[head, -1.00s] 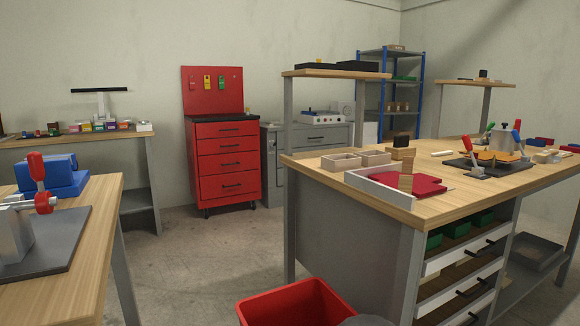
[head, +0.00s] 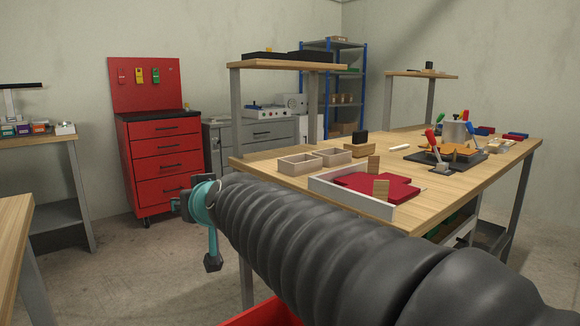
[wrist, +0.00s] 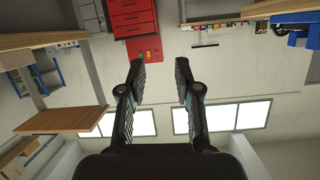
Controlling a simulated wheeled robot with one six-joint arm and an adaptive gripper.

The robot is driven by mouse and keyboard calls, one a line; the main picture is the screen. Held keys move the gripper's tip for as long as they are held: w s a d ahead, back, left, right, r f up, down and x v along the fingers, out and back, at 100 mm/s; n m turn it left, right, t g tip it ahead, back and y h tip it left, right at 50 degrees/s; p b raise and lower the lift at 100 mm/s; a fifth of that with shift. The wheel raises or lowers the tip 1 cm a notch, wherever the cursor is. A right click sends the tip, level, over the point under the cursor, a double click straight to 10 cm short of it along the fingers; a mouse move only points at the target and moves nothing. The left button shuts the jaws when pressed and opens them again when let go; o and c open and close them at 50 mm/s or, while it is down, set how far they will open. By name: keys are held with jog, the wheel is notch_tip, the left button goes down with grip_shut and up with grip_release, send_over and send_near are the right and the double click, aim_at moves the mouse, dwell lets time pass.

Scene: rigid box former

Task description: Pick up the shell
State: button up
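I cannot tell for certain which thing is the shell. Two small open wooden boxes (head: 299,165) (head: 334,157) sit side by side on that bench, apart from my gripper. A flat red cross-shaped piece (head: 372,187) lies inside a low pale frame (head: 338,192); small wooden blocks stand there.
A dark fixture with an orange piece (head: 445,153) and clamp handles stands farther back on the bench. A raised wooden shelf (head: 290,64) overhangs its far left side. A red bin (head: 262,314) is below my arm. A red drawer cabinet (head: 160,165) stands behind. Floor is clear at left.

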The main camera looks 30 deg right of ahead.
aim_at(300, 164)
jog(key=w+d+r+m+t+h, duration=0.4)
jog(key=w+d+r+h, duration=0.2)
jog(key=w+d+r, duration=0.45)
jog(key=w+d+r+m+g+h, duration=0.4)
jog(key=w+d+m+h, duration=0.3)
jog(key=d+h, duration=0.2)
jog(key=d+f+m+g+p, duration=0.1)
jog(key=d+f+m+g, duration=0.6)
jog(key=f+g, duration=0.55)
jog(key=shift+n+h, duration=0.4)
jog(key=shift+n, duration=0.3)
jog(key=x, duration=1.4)
jog(key=shift+s+d+r+b, duration=0.1)
jog(key=shift+s+d+b, duration=0.05)
jog(key=shift+d+b, duration=0.15)
grip_shut()
